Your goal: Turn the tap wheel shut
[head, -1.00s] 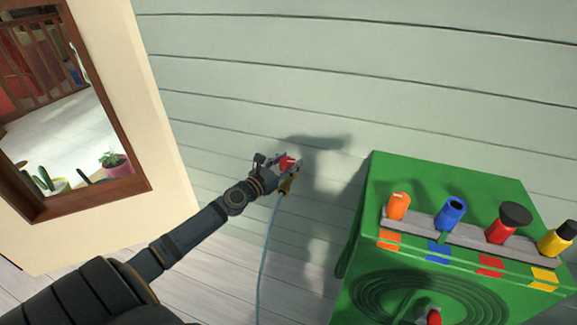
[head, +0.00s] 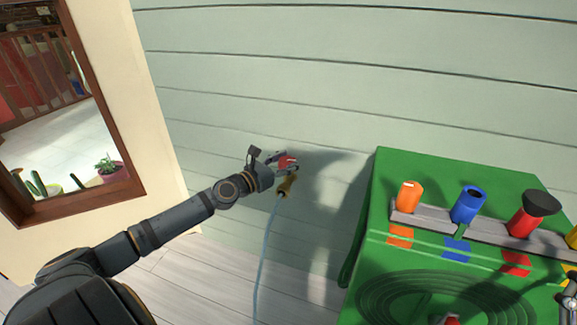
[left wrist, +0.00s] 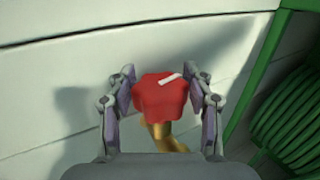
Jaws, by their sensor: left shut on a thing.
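The red tap wheel (head: 286,162), with a white mark on its face, stands out from the pale green wall. It shows large in the left wrist view (left wrist: 160,97), with the white mark near its top right. The brass tap body (head: 285,187) is below and partly hidden by the wheel. My left gripper (head: 284,162) is shut on the wheel, with one finger on each side of its rim. A grey jointed piece (head: 570,300) at the right edge looks like part of my right gripper, mostly cut off; its jaws cannot be made out.
A pale blue hose (head: 263,255) hangs from the tap. To the right stands a green hose box (head: 362,240) with orange, blue and red fittings on a grey rack (head: 430,225). A wood-framed window (head: 122,120) is at left. The wall above the tap is clear.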

